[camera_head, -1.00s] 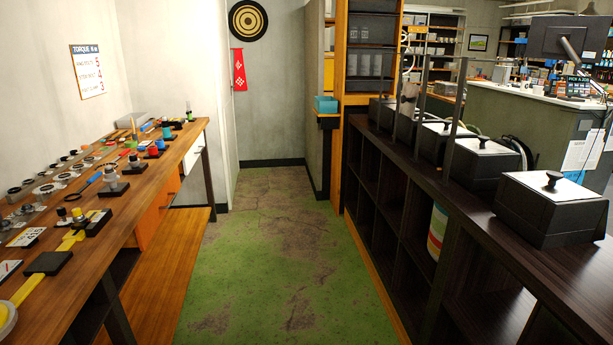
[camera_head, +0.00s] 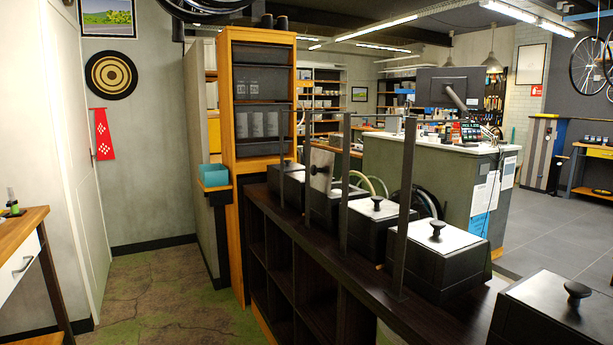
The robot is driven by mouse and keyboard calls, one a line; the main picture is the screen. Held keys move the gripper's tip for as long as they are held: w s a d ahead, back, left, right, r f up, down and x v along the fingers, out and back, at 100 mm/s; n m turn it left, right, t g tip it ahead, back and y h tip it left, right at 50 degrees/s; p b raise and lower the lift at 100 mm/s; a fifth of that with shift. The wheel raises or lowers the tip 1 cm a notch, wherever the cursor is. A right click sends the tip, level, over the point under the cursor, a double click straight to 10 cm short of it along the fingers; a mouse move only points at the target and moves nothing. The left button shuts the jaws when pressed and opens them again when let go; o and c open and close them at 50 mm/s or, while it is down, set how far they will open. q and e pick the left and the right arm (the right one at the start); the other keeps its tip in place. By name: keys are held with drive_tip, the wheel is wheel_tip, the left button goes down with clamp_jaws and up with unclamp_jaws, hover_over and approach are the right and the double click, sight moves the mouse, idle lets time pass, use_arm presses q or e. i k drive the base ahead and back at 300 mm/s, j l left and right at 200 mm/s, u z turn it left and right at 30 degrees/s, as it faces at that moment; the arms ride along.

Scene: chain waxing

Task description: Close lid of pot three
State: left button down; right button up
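Several black box-shaped pots stand in a row on the dark counter (camera_head: 330,276). One pot (camera_head: 332,209), towards the far end, has its pale lid (camera_head: 320,169) standing upright, so it is open. A nearer pot (camera_head: 378,230) has its lid flat and shut, with a black knob on top. The larger pot (camera_head: 437,262) in front of it is also shut, as is the nearest pot (camera_head: 560,315) at the lower right, which is cut off. I see no numbers on the pots. Neither of my grippers is in view.
Thin dark posts (camera_head: 406,200) rise along the counter's aisle side, in front of the pots. An orange-framed shelf (camera_head: 262,100) stands at the counter's far end. The aisle floor (camera_head: 165,295) is clear. A workbench (camera_head: 20,240) edges in at left.

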sight(322, 162)
drive_tip(key=i+z, duration=0.2)
drive_tip(key=z, duration=0.4)
drive_tip(key=i+j+z, duration=0.6)
drive_tip(key=j+z, duration=0.3)
drive_tip(key=i+j+z, duration=0.3)
drive_tip(key=j, duration=0.25)
drive_tip(key=k+l, duration=0.05)
drive_tip(key=k, duration=0.05)
